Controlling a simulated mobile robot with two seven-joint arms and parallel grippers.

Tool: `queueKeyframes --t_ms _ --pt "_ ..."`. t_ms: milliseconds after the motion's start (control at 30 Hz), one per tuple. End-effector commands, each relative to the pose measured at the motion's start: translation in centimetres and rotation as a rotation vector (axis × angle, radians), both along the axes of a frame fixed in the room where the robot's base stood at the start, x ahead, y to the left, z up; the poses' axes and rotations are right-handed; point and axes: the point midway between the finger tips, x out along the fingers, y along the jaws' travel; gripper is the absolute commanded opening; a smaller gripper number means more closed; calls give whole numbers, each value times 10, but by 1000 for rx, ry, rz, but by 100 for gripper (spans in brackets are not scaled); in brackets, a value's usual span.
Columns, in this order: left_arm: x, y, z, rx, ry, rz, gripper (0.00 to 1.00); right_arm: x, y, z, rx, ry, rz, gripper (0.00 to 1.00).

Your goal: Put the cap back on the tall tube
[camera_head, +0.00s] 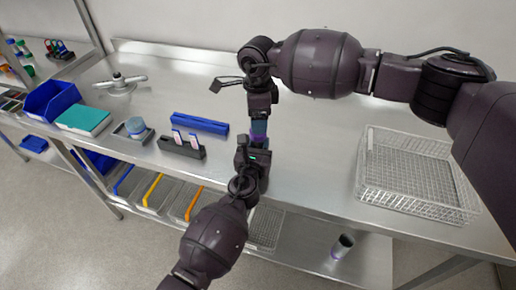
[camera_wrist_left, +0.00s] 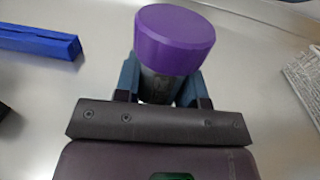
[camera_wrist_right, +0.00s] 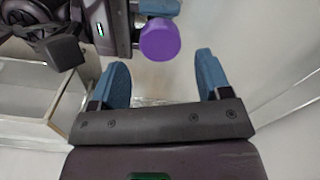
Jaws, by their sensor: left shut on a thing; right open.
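My left gripper (camera_wrist_left: 160,80) is shut on a grey tube (camera_wrist_left: 158,86) with a wide purple cap (camera_wrist_left: 174,40) at its upper end. In the left wrist view the cap covers the top of the tube; I cannot tell whether it is fully seated. My right gripper (camera_wrist_right: 162,62) is open and empty. In the right wrist view the purple cap (camera_wrist_right: 160,39) shows beyond and between its fingertips, apart from them. In the head view the right gripper (camera_head: 259,122) is just above the left gripper (camera_head: 253,150), and little of the tube shows between them.
A dark rack (camera_head: 190,151) with two pale upright items and a blue bar (camera_head: 200,123) lie left of the grippers. A wire basket (camera_head: 372,185) stands at the right. A cylinder (camera_head: 342,246) is on the lower shelf.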

Motion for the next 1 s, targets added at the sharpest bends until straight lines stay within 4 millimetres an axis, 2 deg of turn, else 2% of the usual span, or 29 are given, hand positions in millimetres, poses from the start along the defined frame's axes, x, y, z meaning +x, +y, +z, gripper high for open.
queueKeyframes --t_ms 100,300,500,767,1000 --pt "0 0 0 0 0 0 0 0 0 -18 1 1 -1 71" --pt "0 0 0 0 0 0 0 0 0 -40 0 1 -2 71" --pt "0 0 0 0 0 0 0 0 0 -48 0 -1 -1 71" --pt "0 0 0 0 0 0 0 0 0 -48 0 -1 -1 71" --pt "0 0 0 0 0 0 0 0 0 -48 0 -1 -1 35"
